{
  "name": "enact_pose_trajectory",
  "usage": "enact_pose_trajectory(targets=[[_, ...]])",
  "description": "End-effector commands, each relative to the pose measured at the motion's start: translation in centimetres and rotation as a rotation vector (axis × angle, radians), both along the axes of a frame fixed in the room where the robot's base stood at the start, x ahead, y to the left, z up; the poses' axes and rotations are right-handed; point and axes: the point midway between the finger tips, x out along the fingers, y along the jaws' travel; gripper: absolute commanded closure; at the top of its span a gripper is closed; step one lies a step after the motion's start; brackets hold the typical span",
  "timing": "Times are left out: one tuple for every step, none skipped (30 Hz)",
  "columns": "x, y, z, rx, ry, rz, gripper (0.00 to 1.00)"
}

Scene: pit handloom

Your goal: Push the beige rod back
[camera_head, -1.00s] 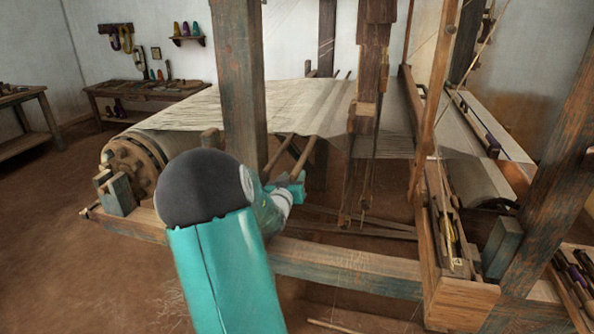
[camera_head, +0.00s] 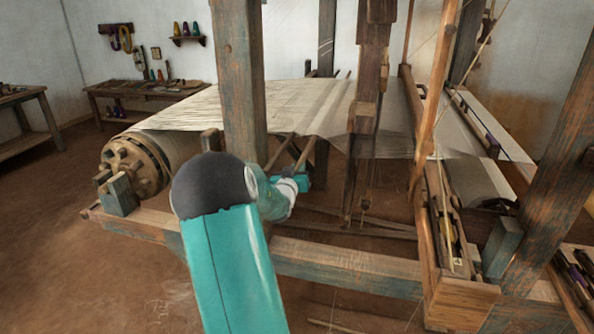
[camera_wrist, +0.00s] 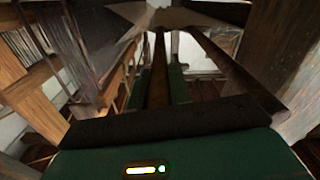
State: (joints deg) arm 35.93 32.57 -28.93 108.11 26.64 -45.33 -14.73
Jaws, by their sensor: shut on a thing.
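The beige rod (camera_head: 305,153) looks brownish and slopes up under the warp sheet, in the head view. The rod runs away from the palm toward the cloth. Its far end is hard to make out under the sheet.
A second rod (camera_head: 278,152) runs beside the held one and also shows in the wrist view (camera_wrist: 228,62). A thick post (camera_head: 240,85) stands left of my gripper. The pale warp sheet (camera_head: 285,103) hangs above. A long beam (camera_head: 345,268) crosses below.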

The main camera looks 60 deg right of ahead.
Motion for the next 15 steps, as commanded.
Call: enact_pose_trajectory(targets=[[0.1,0.0,0.0,0.000,0.000,0.000,1.00],[0.3,0.1,0.0,-0.001,0.000,0.001,1.00],[0.7,0.1,0.0,-0.001,0.000,0.002,1.00],[1.1,0.2,0.0,0.000,0.000,0.003,1.00],[1.6,0.3,0.0,0.000,-0.001,0.003,1.00],[2.3,0.4,0.0,0.000,-0.001,0.003,1.00],[2.9,0.5,0.0,0.000,0.000,0.004,1.00],[3.3,0.6,0.0,0.000,0.000,0.003,1.00],[3.8,0.7,0.0,0.000,0.000,0.003,1.00],[4.1,0.7,0.0,-0.001,0.001,0.003,1.00],[4.3,0.8,0.0,-0.001,0.000,0.002,1.00],[4.4,0.8,0.0,-0.001,0.000,0.001,1.00],[4.4,0.8,0.0,-0.001,0.000,0.001,1.00],[4.4,0.8,0.0,-0.001,0.000,0.001,1.00],[4.5,0.8,0.0,-0.001,-0.001,0.001,1.00]])
